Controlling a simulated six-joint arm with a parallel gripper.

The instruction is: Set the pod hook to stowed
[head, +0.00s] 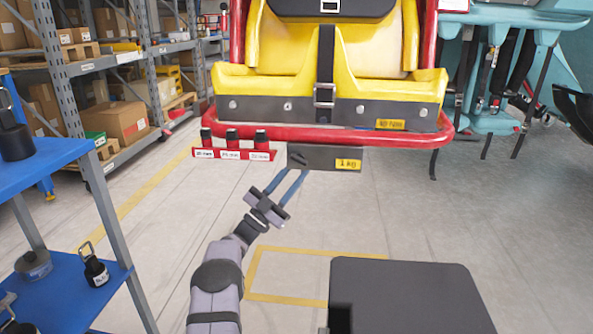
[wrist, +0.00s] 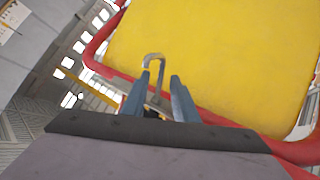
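The pod has a yellow seat (head: 335,55) in a red frame (head: 330,136). A dark plate with a yellow "1 kg" label (head: 347,164) hangs below the frame's front bar. A grey metal hook (wrist: 153,57) with a bent-over end shows in the wrist view, in line with the space between my fingers. A small dark shape on the plate in the head view may be this hook; I cannot tell. My gripper (head: 291,185) is just below the plate, its blue fingers apart with gaps beside the hook. Whether a finger touches it is unclear.
A red rack with several black-capped pieces (head: 233,154) is left of the plate. A blue shelf cart (head: 60,290) stands at left, with a black weight (head: 95,266). A dark flat top (head: 410,295) fills the lower right. The floor between is clear.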

